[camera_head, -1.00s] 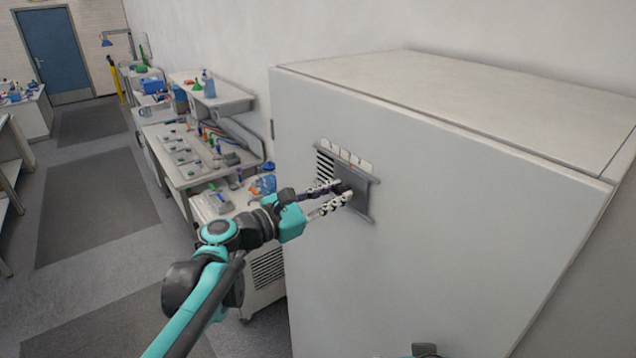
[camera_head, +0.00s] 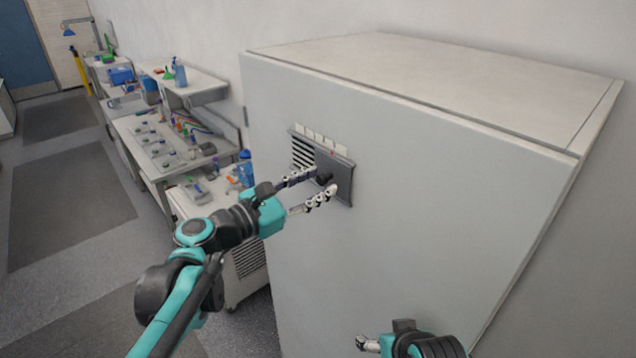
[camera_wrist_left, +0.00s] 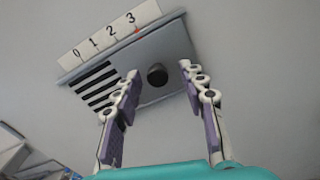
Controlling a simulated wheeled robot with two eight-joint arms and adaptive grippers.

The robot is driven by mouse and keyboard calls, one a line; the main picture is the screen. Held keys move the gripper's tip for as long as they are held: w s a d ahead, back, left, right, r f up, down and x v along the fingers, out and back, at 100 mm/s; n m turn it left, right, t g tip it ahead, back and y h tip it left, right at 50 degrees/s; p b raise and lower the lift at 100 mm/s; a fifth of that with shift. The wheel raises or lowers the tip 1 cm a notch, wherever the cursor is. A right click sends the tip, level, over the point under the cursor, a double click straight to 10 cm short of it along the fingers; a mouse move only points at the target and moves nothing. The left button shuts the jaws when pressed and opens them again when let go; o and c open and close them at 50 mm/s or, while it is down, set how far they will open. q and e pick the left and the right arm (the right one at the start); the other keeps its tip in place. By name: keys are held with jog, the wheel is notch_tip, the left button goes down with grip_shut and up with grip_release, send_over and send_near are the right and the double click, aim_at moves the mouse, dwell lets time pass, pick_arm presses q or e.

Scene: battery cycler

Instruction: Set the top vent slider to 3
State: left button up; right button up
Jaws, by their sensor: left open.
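The top vent slider (camera_head: 335,173) is a grey plate with a round black knob (camera_wrist_left: 157,75), set in a vent on the white cabinet's front. A label strip (camera_wrist_left: 108,36) above it reads 0, 1, 2, 3. Dark slats (camera_wrist_left: 97,88) show left of the plate. My left gripper (camera_head: 326,181) is open, one finger on each side of the knob, with gaps in the wrist view. My right gripper (camera_head: 365,343) shows only partly at the bottom edge; its jaws are unclear.
The white cabinet (camera_head: 420,200) has a wide, bare front right of the vent. Behind my left arm stand a bench (camera_head: 150,150) with small bottles and a low cart (camera_head: 245,265). The grey floor is clear at the left.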

pick_arm(q)
jog(key=v, duration=1.1)
jog(key=shift+s, duration=0.2)
